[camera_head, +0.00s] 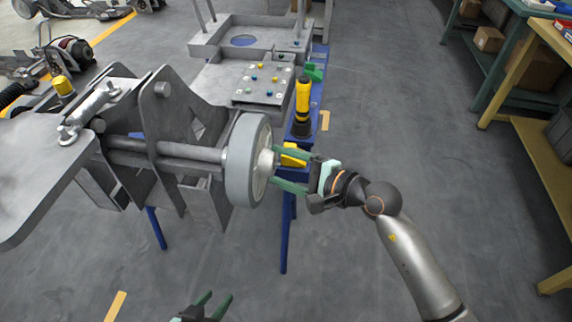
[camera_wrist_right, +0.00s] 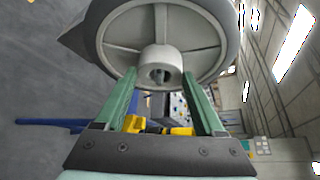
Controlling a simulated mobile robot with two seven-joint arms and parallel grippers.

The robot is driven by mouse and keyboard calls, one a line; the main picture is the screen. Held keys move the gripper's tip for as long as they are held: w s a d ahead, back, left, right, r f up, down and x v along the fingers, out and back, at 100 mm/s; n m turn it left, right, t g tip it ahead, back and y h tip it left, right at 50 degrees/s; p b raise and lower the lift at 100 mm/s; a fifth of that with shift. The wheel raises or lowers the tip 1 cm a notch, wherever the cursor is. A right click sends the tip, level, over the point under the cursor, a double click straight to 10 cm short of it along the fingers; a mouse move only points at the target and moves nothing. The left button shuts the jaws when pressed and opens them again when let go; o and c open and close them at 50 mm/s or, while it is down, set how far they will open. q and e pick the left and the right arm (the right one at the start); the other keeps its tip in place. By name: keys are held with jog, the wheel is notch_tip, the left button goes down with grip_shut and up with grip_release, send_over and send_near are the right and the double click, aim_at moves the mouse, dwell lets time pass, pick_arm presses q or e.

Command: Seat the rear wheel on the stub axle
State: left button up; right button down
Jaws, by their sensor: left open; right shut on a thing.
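The grey-rimmed rear wheel (camera_head: 247,160) stands upright at the right end of the stub axle (camera_head: 180,152), which runs sideways through the chassis plates. The axle meets the wheel's inner face; how far it enters the bore is hidden. My right gripper (camera_head: 277,168) reaches in from the right and is shut on the wheel's hub. In the right wrist view, the wheel (camera_wrist_right: 205,30) fills the top and my green fingers (camera_wrist_right: 160,90) lie on either side of its round hub, whose bore is dark. My left gripper (camera_head: 208,302) is open and empty at the bottom edge.
The grey chassis (camera_head: 30,170) rests on a blue stand (camera_head: 284,235). A yellow-black power tool (camera_head: 302,105) stands behind the wheel, near a plate with coloured pegs (camera_head: 263,85). Benches (camera_head: 530,135) line the right. The floor between is clear.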

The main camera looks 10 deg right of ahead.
jog(key=shift+w+a+r, duration=0.2)
jog(key=shift+a+r, duration=0.1)
jog(key=shift+a, duration=0.2)
jog(key=shift+w+a, duration=0.2)
jog(key=shift+a, duration=0.4)
jog(key=shift+c, duration=0.6)
grip_release()
jog(key=shift+a, duration=0.1)
jog(key=shift+o, duration=0.6)
jog(key=shift+f, duration=0.1)
jog(key=shift+s+f, duration=0.15)
jog(key=shift+f, duration=0.2)
